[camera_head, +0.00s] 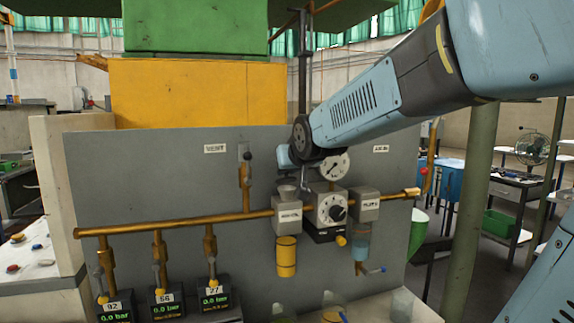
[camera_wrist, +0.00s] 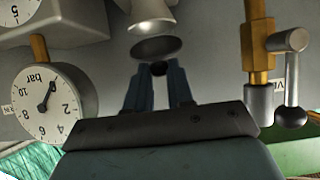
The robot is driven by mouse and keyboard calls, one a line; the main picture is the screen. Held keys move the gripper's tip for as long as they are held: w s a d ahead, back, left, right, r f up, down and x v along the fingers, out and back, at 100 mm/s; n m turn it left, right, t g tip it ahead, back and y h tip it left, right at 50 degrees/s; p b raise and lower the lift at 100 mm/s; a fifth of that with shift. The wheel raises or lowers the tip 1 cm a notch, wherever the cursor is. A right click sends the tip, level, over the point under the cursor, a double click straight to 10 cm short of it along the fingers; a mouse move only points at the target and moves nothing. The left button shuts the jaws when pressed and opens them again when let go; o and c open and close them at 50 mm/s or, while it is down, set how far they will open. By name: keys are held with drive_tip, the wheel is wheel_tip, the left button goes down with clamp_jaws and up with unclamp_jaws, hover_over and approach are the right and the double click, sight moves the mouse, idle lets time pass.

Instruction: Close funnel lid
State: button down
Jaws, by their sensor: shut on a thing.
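The funnel (camera_wrist: 150,10) is a light grey metal cone at the top of the wrist view, which looks upside down. Its lid (camera_wrist: 156,47) is a dark grey round disc beside the funnel's wide end. A small black knob (camera_wrist: 158,69) sits by the lid. My gripper (camera_wrist: 159,76) has its two blue-grey fingers shut on this knob. In the head view the funnel (camera_head: 287,189) stands on a grey box on the pipe, just below my gripper. The lid's exact contact with the funnel rim cannot be told, and the fingertips are hard to make out there.
A pressure gauge (camera_head: 334,166) and a regulator with a knob (camera_head: 331,208) are close to the right of the funnel. A lever valve (camera_head: 245,168) stands to its left. A copper pipe (camera_head: 180,224) runs across the grey panel (camera_head: 110,180). A yellow cup (camera_head: 286,257) hangs below the funnel's box.

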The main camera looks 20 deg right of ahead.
drive_tip(key=shift+s+f+t, duration=0.45)
drive_tip(key=shift+f+t, duration=0.1)
drive_tip(key=shift+t, duration=0.55)
drive_tip(key=shift+s+f+t, duration=0.45)
drive_tip(key=shift+f+t, duration=0.05)
drive_tip(key=shift+t, duration=0.6)
drive_tip(key=c, duration=1)
unclamp_jaws()
